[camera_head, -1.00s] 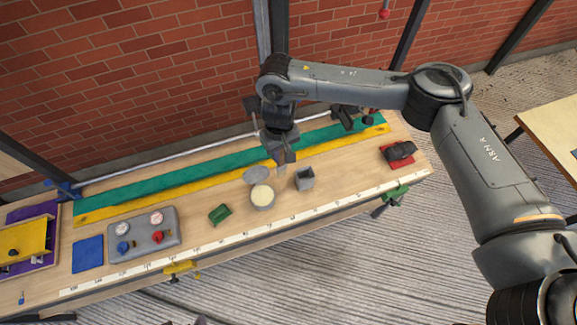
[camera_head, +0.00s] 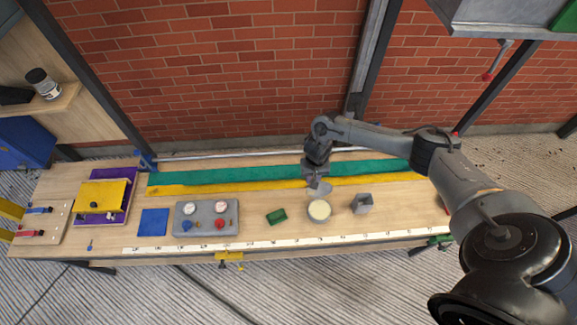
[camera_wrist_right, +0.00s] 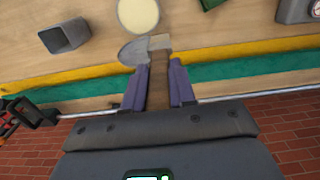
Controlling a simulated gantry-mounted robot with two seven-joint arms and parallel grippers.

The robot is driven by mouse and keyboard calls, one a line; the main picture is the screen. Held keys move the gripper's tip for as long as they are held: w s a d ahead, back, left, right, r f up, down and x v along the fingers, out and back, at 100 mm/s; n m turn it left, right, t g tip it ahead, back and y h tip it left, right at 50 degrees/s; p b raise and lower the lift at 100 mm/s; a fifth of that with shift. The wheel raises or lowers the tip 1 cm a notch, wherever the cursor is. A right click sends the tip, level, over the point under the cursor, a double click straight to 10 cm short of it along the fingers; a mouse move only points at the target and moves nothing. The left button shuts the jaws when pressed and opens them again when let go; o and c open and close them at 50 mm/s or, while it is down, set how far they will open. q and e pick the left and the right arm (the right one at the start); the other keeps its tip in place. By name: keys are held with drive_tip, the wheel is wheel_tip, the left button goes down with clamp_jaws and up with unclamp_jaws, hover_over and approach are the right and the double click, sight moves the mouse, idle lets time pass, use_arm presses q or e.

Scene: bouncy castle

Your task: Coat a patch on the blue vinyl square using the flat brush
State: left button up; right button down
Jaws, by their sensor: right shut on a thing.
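The blue vinyl square (camera_head: 153,222) lies flat on the bench at the left in the head view, far from my gripper. My right gripper (camera_head: 315,187) is above the bench, just behind the round pot of cream-coloured contents (camera_head: 319,210). In the right wrist view, its purple fingers (camera_wrist_right: 158,90) are shut on the brown handle of the flat brush (camera_wrist_right: 157,88). The pale brush tip (camera_wrist_right: 160,42) points toward the pot (camera_wrist_right: 138,14), over or beside the grey lid (camera_wrist_right: 133,51). It looks apart from the pot. My left gripper is out of view.
A green block-like item (camera_head: 277,216) and a grey panel with gauges and knobs (camera_head: 207,218) stand between pot and square. An open grey holder (camera_head: 362,204) is right of the pot. Green (camera_head: 250,173) and yellow (camera_head: 230,187) strips run behind. A white ruler (camera_head: 270,242) lines the front.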

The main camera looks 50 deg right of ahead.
drive_tip(key=s+d+f+b, duration=0.1)
drive_tip(key=s+f+b, duration=0.4)
drive_tip(key=f, duration=0.3)
drive_tip(key=shift+s+f+b, duration=0.3)
drive_tip(key=shift+s+b, duration=0.05)
drive_tip(key=shift+b, duration=0.55)
idle(0.5)
drive_tip(key=shift+f, duration=0.5)
idle(0.4)
idle(0.6)
idle(0.7)
drive_tip(key=shift+f+p, duration=0.1)
drive_tip(key=shift+p, duration=0.2)
idle(0.5)
